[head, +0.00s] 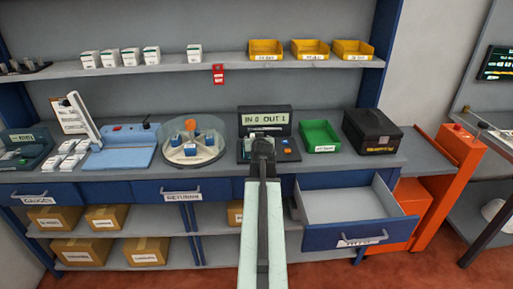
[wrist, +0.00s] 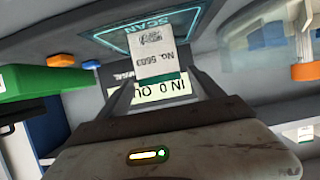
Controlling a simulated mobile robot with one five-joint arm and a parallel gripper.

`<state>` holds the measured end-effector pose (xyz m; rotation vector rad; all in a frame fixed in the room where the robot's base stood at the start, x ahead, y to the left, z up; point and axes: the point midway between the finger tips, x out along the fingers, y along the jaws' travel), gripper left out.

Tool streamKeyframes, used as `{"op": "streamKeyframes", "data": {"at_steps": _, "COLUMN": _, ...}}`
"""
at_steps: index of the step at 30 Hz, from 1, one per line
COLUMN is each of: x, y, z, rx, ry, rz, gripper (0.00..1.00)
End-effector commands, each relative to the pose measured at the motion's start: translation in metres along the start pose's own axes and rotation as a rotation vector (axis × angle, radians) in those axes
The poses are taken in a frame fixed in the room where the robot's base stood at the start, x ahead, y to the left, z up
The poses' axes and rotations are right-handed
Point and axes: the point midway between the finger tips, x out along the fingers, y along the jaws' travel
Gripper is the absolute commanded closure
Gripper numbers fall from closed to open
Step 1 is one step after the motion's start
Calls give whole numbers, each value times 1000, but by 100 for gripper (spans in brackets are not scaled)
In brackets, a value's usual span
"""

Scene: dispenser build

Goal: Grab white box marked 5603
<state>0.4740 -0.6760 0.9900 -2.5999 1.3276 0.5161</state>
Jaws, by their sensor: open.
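The white box marked No. 5603 (wrist: 155,45) shows in the wrist view, upside down, with a green band at its lower edge. It is at the edge of the teal-framed SCAN pad (wrist: 112,36). My gripper (wrist: 160,90) is open, its two fingers pointing at the box, one toward each side of it. I cannot tell whether the fingers touch it. In the head view my gripper (head: 263,148) is in front of the station with the IN 0 OUT 1 display (head: 265,119), and my arm hides the box there.
A green bin (head: 320,137) and a black case (head: 372,132) stand right of the station. A round clear-walled carousel (head: 193,148) is on the left. An open drawer (head: 345,205) juts out at lower right. Several white boxes and yellow bins (head: 310,50) line the shelf above.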

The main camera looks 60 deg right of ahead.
Motion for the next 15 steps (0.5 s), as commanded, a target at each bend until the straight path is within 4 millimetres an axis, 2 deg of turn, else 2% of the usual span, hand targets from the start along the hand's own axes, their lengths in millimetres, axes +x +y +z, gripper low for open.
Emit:
{"op": "streamKeyframes", "data": {"at_steps": 1, "x": 16, "y": 0, "z": 3, "rx": 0, "ry": 0, "rz": 0, "gripper": 24}}
{"op": "streamKeyframes", "data": {"at_steps": 4, "x": 30, "y": 0, "z": 2, "rx": 0, "ry": 0, "rz": 0, "gripper": 24}}
{"op": "streamKeyframes", "data": {"at_steps": 11, "x": 30, "y": 0, "z": 0, "rx": 1, "ry": 0, "rz": 0, "gripper": 24}}
{"op": "streamKeyframes", "data": {"at_steps": 15, "x": 30, "y": 1, "z": 0, "rx": 1, "ry": 0, "rz": 1, "gripper": 63}}
